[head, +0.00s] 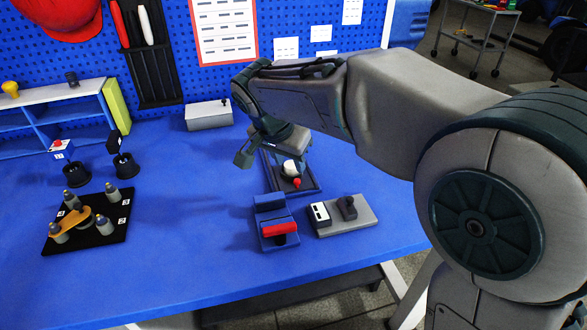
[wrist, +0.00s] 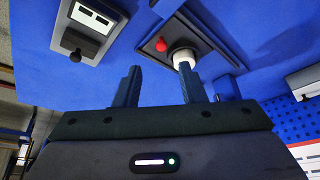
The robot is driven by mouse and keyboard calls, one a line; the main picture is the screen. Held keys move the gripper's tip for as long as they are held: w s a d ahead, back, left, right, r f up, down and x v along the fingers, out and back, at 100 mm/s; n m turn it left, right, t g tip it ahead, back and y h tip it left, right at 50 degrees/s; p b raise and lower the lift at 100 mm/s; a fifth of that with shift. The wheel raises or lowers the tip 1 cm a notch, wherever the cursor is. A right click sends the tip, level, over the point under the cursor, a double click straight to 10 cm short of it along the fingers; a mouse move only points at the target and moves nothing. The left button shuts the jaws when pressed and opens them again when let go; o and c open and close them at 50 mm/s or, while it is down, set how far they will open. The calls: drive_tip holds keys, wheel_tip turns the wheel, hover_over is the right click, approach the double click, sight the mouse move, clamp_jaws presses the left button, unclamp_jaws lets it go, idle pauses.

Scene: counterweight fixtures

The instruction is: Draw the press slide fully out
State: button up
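A dark rectangular fixture (head: 310,187) with a raised rail stands on the blue bench and carries a white rounded part (head: 291,168) and a red ball knob (head: 296,182). It looks like the press slide, though no label shows. In the wrist view the white part (wrist: 182,58) is just beyond one fingertip, and the red knob (wrist: 160,44) is farther out between the fingers. My gripper (head: 272,156) is above the fixture's far end, with its fingers apart and nothing between them in the wrist view (wrist: 159,72). My arm and gripper hide part of the fixture.
A blue block with a red bar (head: 279,229) and a grey plate with a black knob (head: 365,217) stand in front. A grey box (head: 208,115) is behind. A black board with several pegs (head: 88,239) and a shelf (head: 60,112) are left. The bench middle-left is clear.

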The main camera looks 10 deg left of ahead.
drive_tip(key=v, duration=0.5)
drive_tip(key=shift+s+a+r+p, duration=0.1)
drive_tip(key=shift+s+r+p, duration=0.1)
drive_tip(key=shift+r+p, duration=0.15)
drive_tip(key=s+d+r+n+p, duration=0.1)
drive_tip(key=s+d+r+p, duration=0.2)
drive_tip(key=d, duration=0.5)
drive_tip(key=s+d+g+p, duration=0.15)
drive_tip(key=d+p, duration=0.25)
drive_tip(key=d, duration=0.5)
drive_tip(key=s+d+r+n+p, duration=0.1)
drive_tip(key=s+d+r+p, duration=0.2)
drive_tip(key=d, duration=0.5)
drive_tip(key=s+d+f+y+p, duration=0.1)
drive_tip(key=s+d+f+p, duration=0.2)
drive_tip(key=s+d, duration=0.2)
drive_tip(key=shift+s+d+n, duration=0.2)
drive_tip(key=shift+s+n, duration=0.2)
drive_tip(key=shift+s, duration=0.25)
